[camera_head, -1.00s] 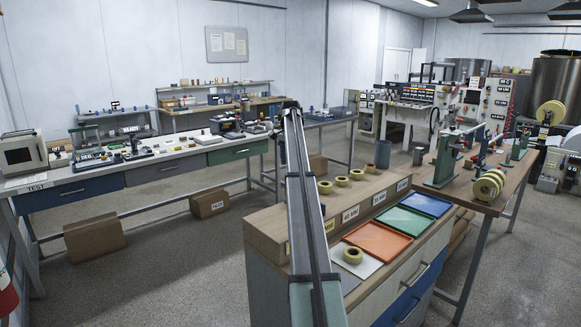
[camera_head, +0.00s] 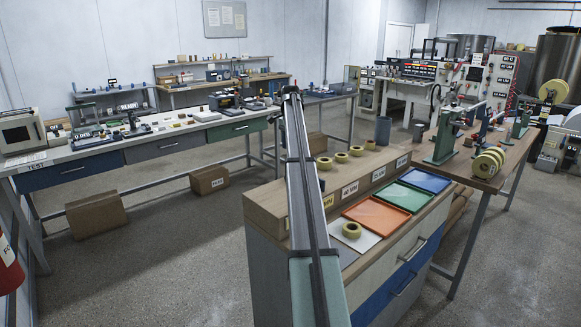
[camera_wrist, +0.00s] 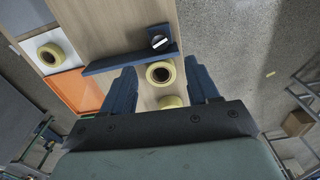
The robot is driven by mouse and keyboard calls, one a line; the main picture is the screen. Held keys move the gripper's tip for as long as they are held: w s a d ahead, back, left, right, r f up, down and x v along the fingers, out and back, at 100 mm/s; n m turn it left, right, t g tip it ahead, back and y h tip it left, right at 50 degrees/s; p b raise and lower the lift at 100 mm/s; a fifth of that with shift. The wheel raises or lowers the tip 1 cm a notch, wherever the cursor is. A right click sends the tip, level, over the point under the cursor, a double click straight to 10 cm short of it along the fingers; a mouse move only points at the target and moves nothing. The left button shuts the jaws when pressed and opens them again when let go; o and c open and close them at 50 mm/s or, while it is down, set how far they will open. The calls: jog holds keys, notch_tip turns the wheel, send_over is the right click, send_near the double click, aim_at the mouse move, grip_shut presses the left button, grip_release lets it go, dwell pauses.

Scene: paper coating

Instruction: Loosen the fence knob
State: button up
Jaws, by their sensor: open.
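In the wrist view, a long dark blue bar (camera_wrist: 130,60), which looks like the fence, lies across the pale wooden surface. A small dark blue block (camera_wrist: 160,37) with a white mark is beside its right end; I cannot tell for sure that this is the knob. My gripper (camera_wrist: 160,66) is open, its two blue fingers pointing toward the bar and apart from the block. A yellow tape roll (camera_wrist: 160,73) shows in the gap between the fingers, and another (camera_wrist: 170,102) shows nearer the palm. I see nothing held. The head view shows my arm but not the fingers.
In the head view, tape rolls (camera_head: 341,157) stand on the wooden step of the cabinet. Orange (camera_head: 376,220), green and blue trays lie in front, with a roll (camera_head: 351,230) on a pale tray. A bench with a green stand (camera_head: 445,140) is at right.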

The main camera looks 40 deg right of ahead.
notch_tip(320, 180, down, 10)
jog(key=shift+r, duration=0.1)
dwell(0.4)
jog(key=shift+c, duration=0.2)
jog(key=c, duration=1)
jog(key=shift+n, duration=0.8)
jog(key=o, duration=1)
jog(key=shift+o, duration=0.2)
notch_tip(320, 180, up, 14)
